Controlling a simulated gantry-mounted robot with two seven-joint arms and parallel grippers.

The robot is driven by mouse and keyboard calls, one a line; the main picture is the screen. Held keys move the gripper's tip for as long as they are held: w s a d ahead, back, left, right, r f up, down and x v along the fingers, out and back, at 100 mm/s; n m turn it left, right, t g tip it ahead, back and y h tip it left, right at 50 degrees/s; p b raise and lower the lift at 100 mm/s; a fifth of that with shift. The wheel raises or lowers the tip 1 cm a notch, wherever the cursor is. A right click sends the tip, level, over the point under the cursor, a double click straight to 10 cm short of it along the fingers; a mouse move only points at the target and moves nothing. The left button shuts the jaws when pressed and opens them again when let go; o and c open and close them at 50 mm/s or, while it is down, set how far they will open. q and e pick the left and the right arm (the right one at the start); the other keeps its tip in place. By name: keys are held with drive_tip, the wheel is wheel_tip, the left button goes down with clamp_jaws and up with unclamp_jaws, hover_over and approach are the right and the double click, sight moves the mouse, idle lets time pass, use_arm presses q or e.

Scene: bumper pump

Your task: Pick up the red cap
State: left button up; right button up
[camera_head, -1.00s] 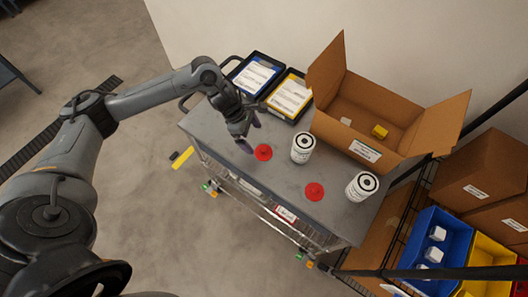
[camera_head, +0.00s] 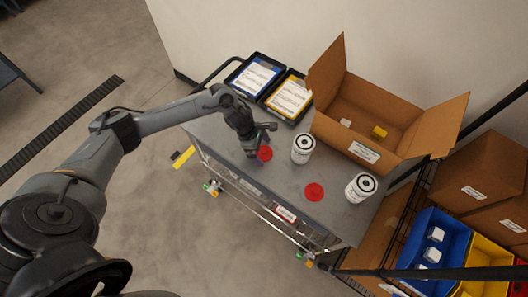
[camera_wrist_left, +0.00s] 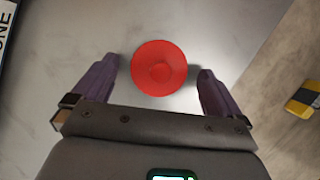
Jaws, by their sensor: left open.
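Two red caps lie flat on the grey cart top (camera_head: 285,182). One red cap (camera_head: 265,154) is at my left gripper (camera_head: 258,155), which partly covers it in the head view. The other red cap (camera_head: 314,192) lies farther right, clear of the gripper. In the left wrist view the near red cap (camera_wrist_left: 159,68) is round with a raised middle. It sits between and slightly ahead of the two purple fingers of my left gripper (camera_wrist_left: 160,82). The fingers are open, with a gap on each side of the cap. My right gripper is not in view.
An open cardboard box (camera_head: 362,150) and blue and yellow document trays (camera_head: 287,97) are behind. The cart's front edge is close.

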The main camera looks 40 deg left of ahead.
use_arm(q)
drive_tip(key=c, duration=1.1)
drive_tip(key=shift+r, duration=0.1)
